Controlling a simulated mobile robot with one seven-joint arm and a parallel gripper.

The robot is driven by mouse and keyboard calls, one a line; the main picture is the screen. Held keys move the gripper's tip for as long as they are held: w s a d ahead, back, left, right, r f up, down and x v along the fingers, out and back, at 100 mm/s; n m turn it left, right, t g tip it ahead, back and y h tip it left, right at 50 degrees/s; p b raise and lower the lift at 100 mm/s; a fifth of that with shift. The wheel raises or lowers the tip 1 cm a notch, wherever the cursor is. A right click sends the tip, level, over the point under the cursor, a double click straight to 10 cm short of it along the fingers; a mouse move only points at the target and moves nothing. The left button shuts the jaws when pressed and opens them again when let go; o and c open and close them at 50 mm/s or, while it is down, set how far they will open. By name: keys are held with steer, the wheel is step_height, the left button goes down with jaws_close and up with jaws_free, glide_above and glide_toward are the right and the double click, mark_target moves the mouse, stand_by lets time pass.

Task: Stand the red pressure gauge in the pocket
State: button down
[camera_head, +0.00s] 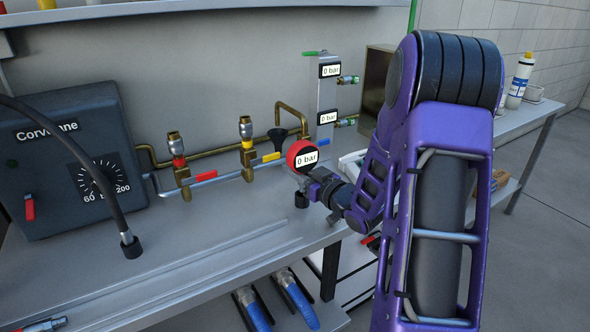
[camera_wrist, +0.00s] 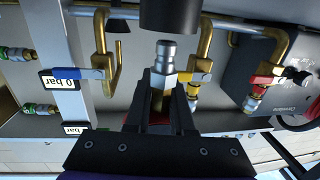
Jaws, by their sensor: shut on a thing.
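The red pressure gauge (camera_head: 301,155), its dial reading 0 bar, is upright above the bench near its front right edge. My gripper (camera_head: 314,188) is shut on it. In the wrist view, my gripper's dark fingers (camera_wrist: 163,98) close around the gauge's brass stem, and its silver connector tip (camera_wrist: 166,52) sticks out past them. A short black cylinder (camera_head: 302,199), perhaps the pocket, stands on the bench just below the gauge. It also shows in the wrist view (camera_wrist: 170,15), in line with the connector tip and seemingly a small gap away. Its opening is hidden.
Brass pipes with a red valve (camera_head: 179,160) and a yellow valve (camera_head: 246,145) run behind. A grey panel (camera_head: 328,100) with two 0 bar displays stands at the back right. A dark Corvenne unit (camera_head: 75,160) is at left. The bench middle (camera_head: 210,235) is mostly clear.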

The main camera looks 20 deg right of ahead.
steer(key=shift+s+f+b, duration=0.15)
steer(key=shift+f+b, duration=0.15)
steer(key=shift+f, duration=0.2)
stand_by(0.4)
steer(key=shift+d+r, duration=0.15)
steer(key=shift+d, duration=0.1)
stand_by(1.3)
